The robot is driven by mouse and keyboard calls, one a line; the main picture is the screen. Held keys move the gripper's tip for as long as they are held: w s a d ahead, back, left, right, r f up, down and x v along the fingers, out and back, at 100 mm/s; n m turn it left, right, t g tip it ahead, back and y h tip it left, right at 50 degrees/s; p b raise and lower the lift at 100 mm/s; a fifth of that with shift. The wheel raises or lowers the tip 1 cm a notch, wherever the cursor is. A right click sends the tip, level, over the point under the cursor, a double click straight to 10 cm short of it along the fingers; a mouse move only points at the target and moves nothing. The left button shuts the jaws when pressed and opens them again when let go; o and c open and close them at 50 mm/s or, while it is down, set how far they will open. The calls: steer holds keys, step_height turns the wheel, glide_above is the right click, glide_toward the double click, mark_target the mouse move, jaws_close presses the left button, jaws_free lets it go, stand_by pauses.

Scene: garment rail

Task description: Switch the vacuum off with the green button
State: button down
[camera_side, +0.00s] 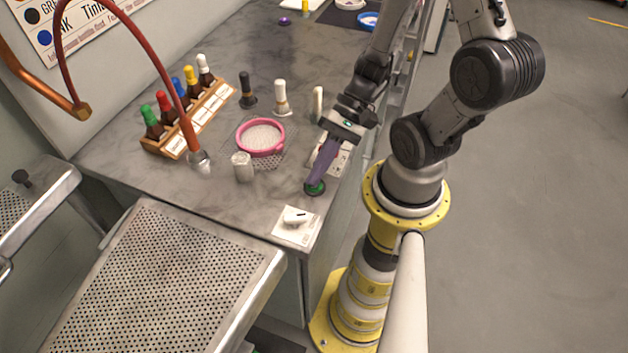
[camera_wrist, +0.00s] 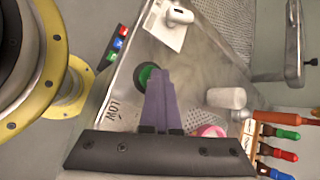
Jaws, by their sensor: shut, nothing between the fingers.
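The green button (camera_side: 315,188) is a round green knob in a dark ring near the front right corner of the grey bench top. It also shows in the wrist view (camera_wrist: 147,76), partly hidden by my fingers. My gripper (camera_side: 318,180) has purple fingers that are shut with nothing between them. Its fingertips (camera_wrist: 160,74) point down at the button and overlap it in both views. I cannot tell whether they touch it or whether it is pressed in. No lamp showing the vacuum's state is clear.
A white plate with a small white piece (camera_side: 297,218) lies near the button. A grey-white cylinder (camera_side: 242,167), a pink ring (camera_side: 260,137) with mesh and a hanging hose nozzle (camera_side: 200,162) stand left of my gripper. A wooden rack (camera_side: 190,125) holds several bottles behind.

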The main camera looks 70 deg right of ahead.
stand_by(0.4)
steer(key=shift+r, duration=3.35)
